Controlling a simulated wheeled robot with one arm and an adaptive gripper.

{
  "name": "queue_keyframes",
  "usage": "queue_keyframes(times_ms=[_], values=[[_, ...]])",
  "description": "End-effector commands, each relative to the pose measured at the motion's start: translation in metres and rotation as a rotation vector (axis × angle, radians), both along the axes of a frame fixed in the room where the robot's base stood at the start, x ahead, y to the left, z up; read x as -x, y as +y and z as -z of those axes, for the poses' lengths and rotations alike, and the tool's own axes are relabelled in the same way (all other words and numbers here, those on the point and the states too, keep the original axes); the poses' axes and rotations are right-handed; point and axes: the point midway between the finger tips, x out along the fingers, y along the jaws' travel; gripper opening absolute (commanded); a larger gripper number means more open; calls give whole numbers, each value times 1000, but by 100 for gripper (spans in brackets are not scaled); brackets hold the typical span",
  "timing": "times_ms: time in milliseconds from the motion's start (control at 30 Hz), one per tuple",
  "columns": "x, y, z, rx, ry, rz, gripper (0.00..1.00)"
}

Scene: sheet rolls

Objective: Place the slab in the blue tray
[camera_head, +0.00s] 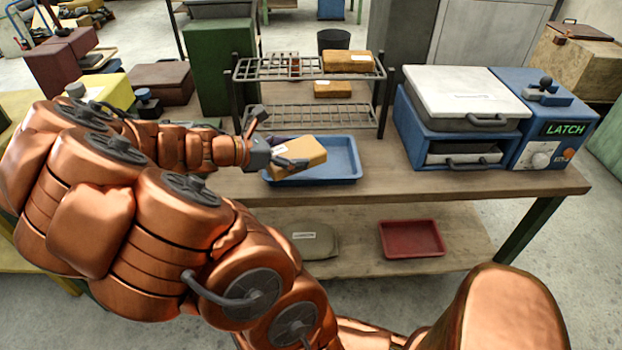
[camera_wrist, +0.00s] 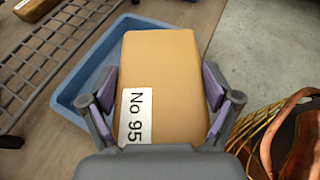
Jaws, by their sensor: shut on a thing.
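The slab (camera_head: 302,153) is an orange-tan block held in my gripper (camera_head: 279,160), over the blue tray (camera_head: 345,172) in the head view. In the wrist view the slab (camera_wrist: 172,75) sits between the two fingers of my gripper (camera_wrist: 165,95). It bears a white label reading "No 95". The blue tray (camera_wrist: 72,95) shows to the left of and beyond the slab there. The slab hides part of the tray, and I cannot tell whether it touches the tray.
A wire rack (camera_head: 300,68) behind the tray carries similar orange blocks (camera_head: 347,62). A blue and white machine marked LATCH (camera_head: 555,130) stands to the right on the bench (camera_head: 460,187). A red tray (camera_head: 411,239) lies on the lower shelf.

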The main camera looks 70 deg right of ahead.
Motion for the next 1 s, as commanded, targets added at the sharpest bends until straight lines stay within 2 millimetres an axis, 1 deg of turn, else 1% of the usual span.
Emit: queue_keyframes(times_ms=[33, 100, 200, 300, 400, 500, 567, 1000], values=[[25, -2, 19, -3, -3, 86, 26], [54, -1, 26, -2, -2, 189, 26], [87, 2, 33, -1, -3, 308, 26], [110, 5, 37, 1, -5, 395, 26], [125, 9, 37, 2, -3, 450, 26], [129, 8, 37, 2, -3, 475, 26], [127, 4, 38, 2, -2, 480, 26], [85, -50, 44, 1, -2, 477, 26]])
